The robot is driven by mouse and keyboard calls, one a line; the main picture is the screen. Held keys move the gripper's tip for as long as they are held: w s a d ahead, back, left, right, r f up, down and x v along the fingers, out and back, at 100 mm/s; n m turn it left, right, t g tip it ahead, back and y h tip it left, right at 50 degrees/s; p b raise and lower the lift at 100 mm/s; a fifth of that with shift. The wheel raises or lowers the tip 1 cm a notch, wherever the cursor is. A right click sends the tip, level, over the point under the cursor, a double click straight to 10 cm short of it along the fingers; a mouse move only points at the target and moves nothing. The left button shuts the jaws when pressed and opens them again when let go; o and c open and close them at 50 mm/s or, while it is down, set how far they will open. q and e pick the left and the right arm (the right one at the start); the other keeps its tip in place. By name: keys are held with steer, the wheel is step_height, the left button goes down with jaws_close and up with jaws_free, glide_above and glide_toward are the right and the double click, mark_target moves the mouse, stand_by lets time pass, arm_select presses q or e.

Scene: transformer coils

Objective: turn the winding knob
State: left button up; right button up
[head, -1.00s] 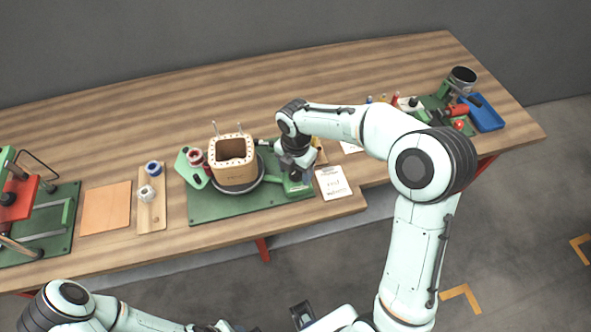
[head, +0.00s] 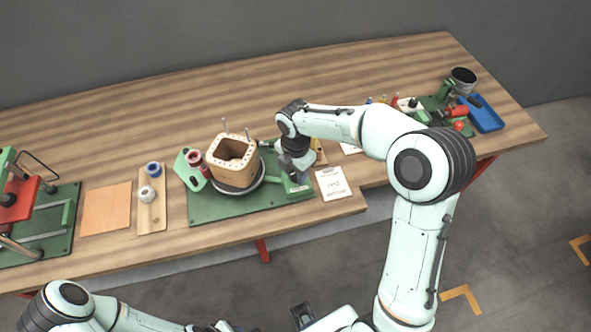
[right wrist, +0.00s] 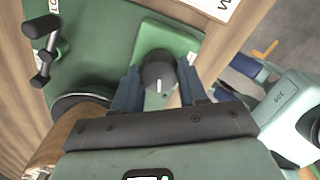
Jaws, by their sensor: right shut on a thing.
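The winding knob (right wrist: 158,76) is dark and round with a white mark, on a green housing. In the right wrist view it sits between the fingers of my right gripper (right wrist: 158,88), which is shut on it. In the head view my right gripper (head: 298,168) comes down over the green box (head: 297,188) at the right end of the winder's green base (head: 215,213) and hides the knob. The wooden coil former (head: 232,160), with two upright pins, stands on a round turntable (head: 257,184). My left gripper is not clearly in view.
Red spools (head: 194,158) stand left of the former. A black crank handle (right wrist: 42,45) shows in the right wrist view. A white card (head: 333,183) lies right of the base. A wooden holder (head: 151,210) and a red press (head: 18,198) are at left.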

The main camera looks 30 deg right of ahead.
steer(key=m, duration=0.5)
steer(key=shift+w+m, duration=0.1)
steer(key=shift+m, duration=0.2)
steer(key=m, duration=1.2)
steer(key=shift+w+m+b, duration=0.1)
steer(key=shift+m+b, duration=0.2)
steer(key=m, duration=0.5)
steer(key=shift+d+m, duration=0.15)
steer(key=shift+m, duration=0.15)
steer(key=o, duration=1.1)
steer(key=shift+c, duration=0.2)
steer(key=shift+r, duration=0.1)
